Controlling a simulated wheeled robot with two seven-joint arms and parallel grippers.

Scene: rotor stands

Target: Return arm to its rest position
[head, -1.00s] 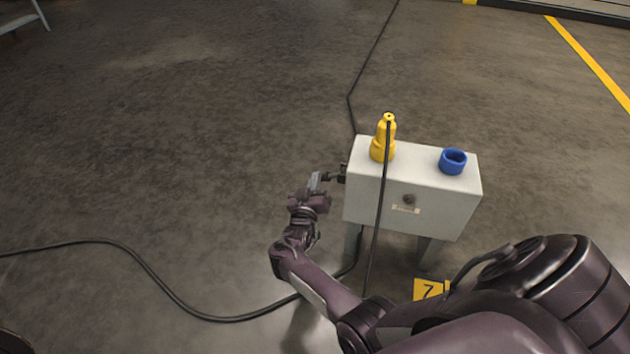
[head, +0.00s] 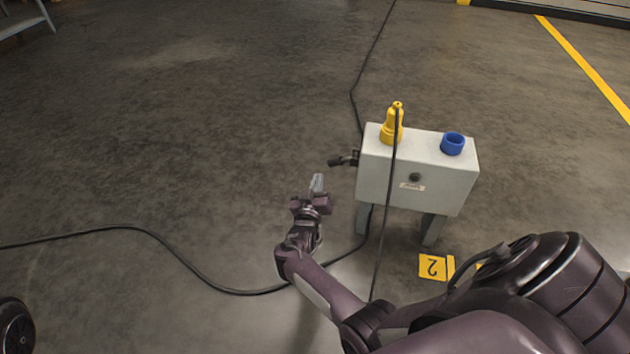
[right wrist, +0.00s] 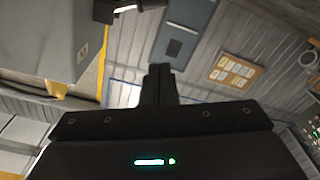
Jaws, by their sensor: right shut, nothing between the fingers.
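My right gripper (head: 317,184) is shut and empty in the head view, out in front of me. It is left of the grey box stand and apart from it. In the right wrist view its shut fingers (right wrist: 160,84) point up the picture. The grey box (head: 416,182) stands on legs, with a dark handle (head: 343,160) sticking out of its left side. A yellow plug (head: 392,125) with a black cable stands upright on top, and a blue ring-like socket (head: 453,144) sits at the top right. My left gripper is not in view.
A black cable (head: 170,247) runs across the floor at left and behind the box. A yellow number plate (head: 433,267) lies in front of the box. A yellow line (head: 585,70) marks the floor at upper right. The floor at left is mostly clear.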

